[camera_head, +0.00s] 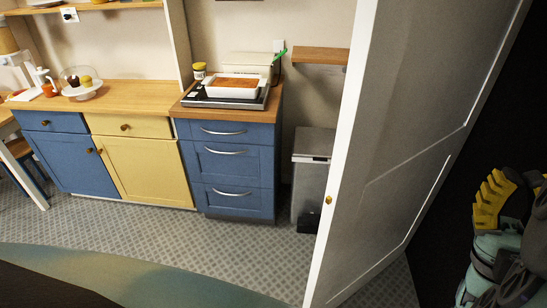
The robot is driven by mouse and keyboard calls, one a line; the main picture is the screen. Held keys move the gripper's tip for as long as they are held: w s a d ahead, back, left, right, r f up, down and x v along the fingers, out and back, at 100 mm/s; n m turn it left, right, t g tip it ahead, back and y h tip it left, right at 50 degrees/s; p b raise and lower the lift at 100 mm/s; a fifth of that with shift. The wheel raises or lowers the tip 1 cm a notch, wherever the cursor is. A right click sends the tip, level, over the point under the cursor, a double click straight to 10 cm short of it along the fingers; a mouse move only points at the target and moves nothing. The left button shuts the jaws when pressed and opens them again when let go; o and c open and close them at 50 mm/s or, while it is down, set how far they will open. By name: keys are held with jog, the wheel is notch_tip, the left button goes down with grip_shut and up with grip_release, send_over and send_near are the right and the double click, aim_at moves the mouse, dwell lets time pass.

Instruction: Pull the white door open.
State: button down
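The white door (407,130) stands at the right, its narrow free edge turned toward me and its panelled face shaded. A small brass fitting (329,200) sits on that edge; no handle is visible on the face. The door stands ajar, with the kitchen visible to its left. A teal, black and yellow mechanism at the right border looks like my arm with my gripper (502,197). It appears to the right of the door, with no visible contact. It is cut off by the frame, and its finger opening cannot be made out.
A grey bin (313,178) stands just left of the door edge. Blue drawers (233,168) and a yellow cabinet (150,168) line the back wall. A wooden shelf (321,55) is above the bin. The patterned floor (250,252) is clear in front of the cabinets.

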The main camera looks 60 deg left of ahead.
jog(key=w+a+f+m+g+h+b, duration=0.25)
jog(key=a+f+g+h, duration=0.25)
jog(key=a+f+g, duration=0.45)
jog(key=m+h+b, duration=0.1)
jog(key=m+h, duration=0.2)
jog(key=h, duration=0.4)
send_near(353, 174)
jog(key=shift+g, duration=0.45)
jog(key=a+p, duration=0.1)
jog(key=a, duration=0.1)
jog(key=a+p, duration=0.1)
jog(key=a, duration=0.2)
jog(key=w+a+p, duration=0.1)
jog(key=a, duration=0.2)
jog(key=shift+r, duration=0.1)
jog(key=shift+a, duration=0.8)
